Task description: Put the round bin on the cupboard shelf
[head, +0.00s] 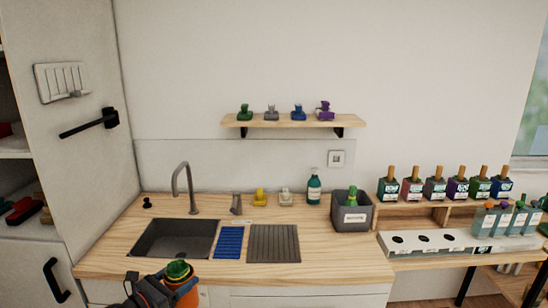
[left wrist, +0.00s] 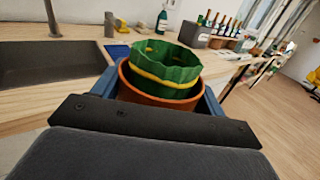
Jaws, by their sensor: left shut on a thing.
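The round bin (head: 187,294) is orange, with a green ribbed item (head: 178,268) inside it, at the bottom of the head view. In the left wrist view the bin (left wrist: 150,98) stands upright between blue fingers, and the green item (left wrist: 165,65) has a yellow band. My left gripper (head: 172,284) is shut on the bin, in front of the counter's front edge. The cupboard at the left edge is open, showing an upper shelf (head: 14,153) and a lower shelf (head: 35,232). My right gripper is not in view.
The wooden counter (head: 320,257) has a dark sink (head: 172,238), a tall faucet (head: 188,185) and a grey box (head: 351,212). Red and dark items (head: 24,210) sit on the cupboard's lower shelf. A dark handle bar (head: 88,125) sticks out from the pale panel beside the cupboard.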

